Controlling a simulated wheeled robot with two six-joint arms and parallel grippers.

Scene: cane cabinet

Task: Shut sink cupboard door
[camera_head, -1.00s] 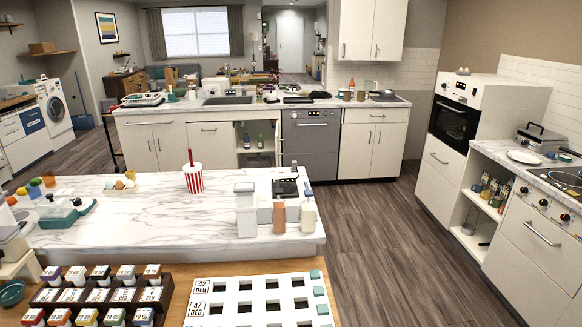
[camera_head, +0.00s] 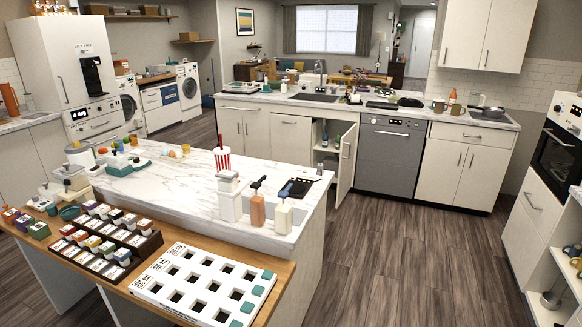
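The sink cupboard stands under the sink (camera_head: 315,97) in the far counter. Its white door (camera_head: 347,162) is swung open, out towards the room, on the right side of the opening, beside the grey dishwasher. A handle shows on the door. The open cupboard inside (camera_head: 322,145) shows bottles on a shelf. The closed white door (camera_head: 290,138) to its left has a horizontal handle. The lower left of the opening is hidden behind the island. Neither of my grippers is in view.
A marble-topped island (camera_head: 170,180) stands between me and the sink counter, with a striped cup (camera_head: 222,160) and bottles on it. A wooden table (camera_head: 110,275) with a white grid tray (camera_head: 205,285) adjoins it. The wood floor (camera_head: 400,255) right of the island is clear.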

